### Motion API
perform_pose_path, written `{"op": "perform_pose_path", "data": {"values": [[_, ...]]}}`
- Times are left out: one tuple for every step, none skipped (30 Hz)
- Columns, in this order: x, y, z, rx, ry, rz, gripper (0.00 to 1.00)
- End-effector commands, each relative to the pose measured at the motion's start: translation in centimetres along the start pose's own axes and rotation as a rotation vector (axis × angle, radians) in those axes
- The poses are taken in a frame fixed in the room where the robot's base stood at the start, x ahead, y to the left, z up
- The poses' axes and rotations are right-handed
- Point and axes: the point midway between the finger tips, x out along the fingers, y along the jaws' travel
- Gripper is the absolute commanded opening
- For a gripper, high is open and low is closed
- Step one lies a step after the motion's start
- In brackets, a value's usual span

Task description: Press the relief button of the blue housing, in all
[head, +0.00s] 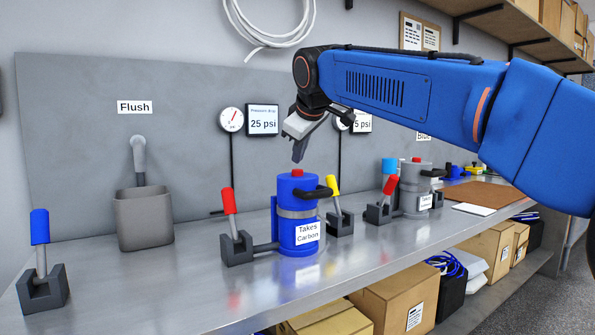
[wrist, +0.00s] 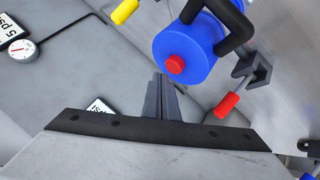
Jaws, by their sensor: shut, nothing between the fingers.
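The blue housing (head: 297,225) stands upright on the bench, with a "Takes Carbon" label and a grey band. Its red relief button (head: 298,173) sits on top. In the wrist view the blue housing (wrist: 185,48) shows its top, with the red button (wrist: 176,65) near the middle. My gripper (head: 298,158) is shut and empty, pointing down, and appears just above the button in the head view. In the wrist view my gripper (wrist: 160,80) shows its fingertips just left of the button. I cannot tell whether it touches the button; a gap seems to show.
A red-handled valve (head: 229,205) stands left of the blue housing, and a yellow-handled valve (head: 333,190) right of it. A grey housing (head: 415,190) with a red button stands farther right. The gauge display (head: 263,119) reads 25 psi. A grey flush cup (head: 145,218) and a blue-handled valve (head: 40,230) are at left.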

Motion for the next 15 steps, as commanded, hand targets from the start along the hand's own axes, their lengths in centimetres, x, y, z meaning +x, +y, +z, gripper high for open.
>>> {"op": "perform_pose_path", "data": {"values": [[0.00, 0.00, 0.00, 0.000, 0.000, 0.000, 0.00], [0.00, 0.00, 0.00, 0.000, 0.000, 0.000, 0.00], [0.00, 0.00, 0.00, 0.000, 0.000, 0.000, 0.00], [0.01, -0.01, 0.00, 0.000, 0.000, 0.000, 0.00], [0.02, -0.02, 0.01, 0.000, 0.000, 0.000, 0.00], [0.05, -0.04, 0.04, 0.000, 0.000, 0.000, 0.00], [0.09, -0.07, 0.07, 0.000, 0.000, 0.000, 0.00], [0.13, -0.10, 0.10, 0.000, 0.000, 0.000, 0.00], [0.21, -0.16, 0.16, 0.000, 0.000, 0.000, 0.00], [0.28, -0.21, 0.21, 0.000, 0.000, 0.000, 0.00], [0.36, -0.27, 0.26, 0.000, 0.000, 0.000, 0.00], [0.46, -0.34, 0.34, 0.000, 0.000, 0.000, 0.00], [0.51, -0.39, 0.38, 0.000, -0.001, 0.000, 0.00], [0.56, -0.42, 0.41, 0.000, -0.001, 0.000, 0.00], [0.59, -0.44, 0.43, 0.000, -0.001, 0.000, 0.00]]}}
